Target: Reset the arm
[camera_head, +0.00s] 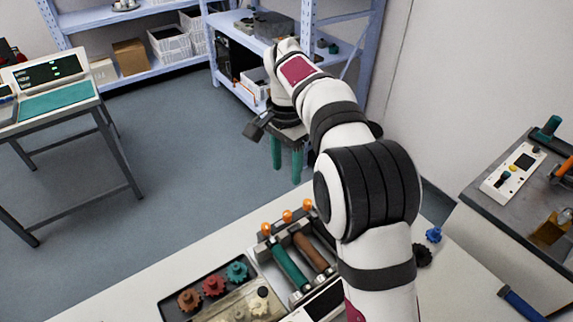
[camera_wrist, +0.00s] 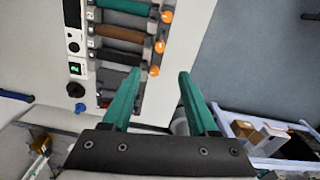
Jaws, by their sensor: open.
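My gripper (camera_head: 286,163) hangs at the end of my raised white and black arm in the head view, beyond the far edge of the white table. Its two green fingers point down, apart from each other, over the floor. In the wrist view my gripper (camera_wrist: 160,78) is open, with nothing between the fingers. The printer unit (camera_head: 262,270) with green and brown rollers is on the table, below and nearer than the gripper. It also shows at the top left of the wrist view (camera_wrist: 88,90). My arm hides part of the table.
A tray of coloured gears (camera_head: 163,306) lies left of the printer unit. A blue shelf rack (camera_head: 345,53) stands behind the gripper. Side tables stand left (camera_head: 60,118) and right (camera_head: 480,222). The floor at left centre is clear.

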